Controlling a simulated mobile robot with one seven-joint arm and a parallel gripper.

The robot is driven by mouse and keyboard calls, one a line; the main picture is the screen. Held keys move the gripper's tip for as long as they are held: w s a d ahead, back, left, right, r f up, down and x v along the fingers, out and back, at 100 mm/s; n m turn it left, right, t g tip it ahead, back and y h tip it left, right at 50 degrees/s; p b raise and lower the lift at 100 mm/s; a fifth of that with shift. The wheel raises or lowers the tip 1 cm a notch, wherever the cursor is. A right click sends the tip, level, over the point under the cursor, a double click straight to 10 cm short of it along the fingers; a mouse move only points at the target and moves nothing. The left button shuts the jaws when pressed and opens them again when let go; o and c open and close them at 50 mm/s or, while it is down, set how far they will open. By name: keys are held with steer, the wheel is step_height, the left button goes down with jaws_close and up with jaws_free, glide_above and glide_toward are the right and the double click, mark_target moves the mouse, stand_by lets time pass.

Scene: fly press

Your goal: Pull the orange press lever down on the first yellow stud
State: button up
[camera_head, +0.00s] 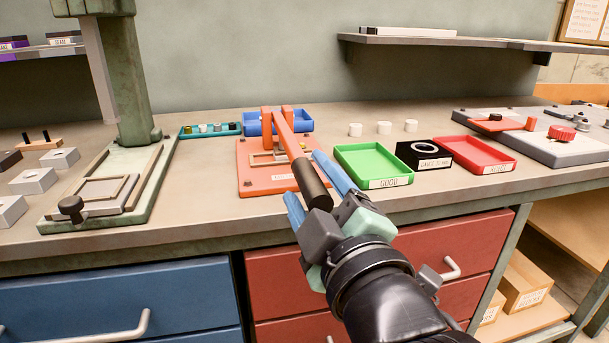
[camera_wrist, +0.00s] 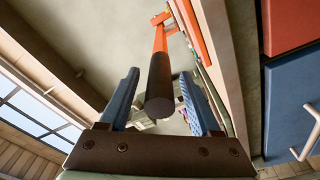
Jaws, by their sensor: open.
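The orange press lever (camera_head: 284,133) runs from its two orange uprights (camera_head: 266,120) toward me and ends in a dark brown grip (camera_head: 311,184). It stands above an orange press base (camera_head: 255,182) on the bench. My gripper (camera_head: 304,177) is open, with one blue finger on each side of the brown grip. In the wrist view the grip (camera_wrist: 160,85) lies between the two fingers, with gaps on both sides, and the orange lever (camera_wrist: 161,38) continues beyond it. I cannot make out a yellow stud clearly; lever and fingers cover part of the base.
A green tray (camera_head: 374,181), a black block (camera_head: 424,148) and a red tray (camera_head: 484,166) sit right of the press. A blue bin (camera_head: 297,125) is behind it. A green column press (camera_head: 130,75) stands left. Drawers (camera_head: 120,293) lie below the bench edge.

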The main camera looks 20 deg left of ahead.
steer(key=v, duration=1)
steer(key=shift+s+p, duration=0.3)
steer(key=shift+p, duration=0.1)
steer(key=shift+d, duration=0.2)
stand_by(0.5)
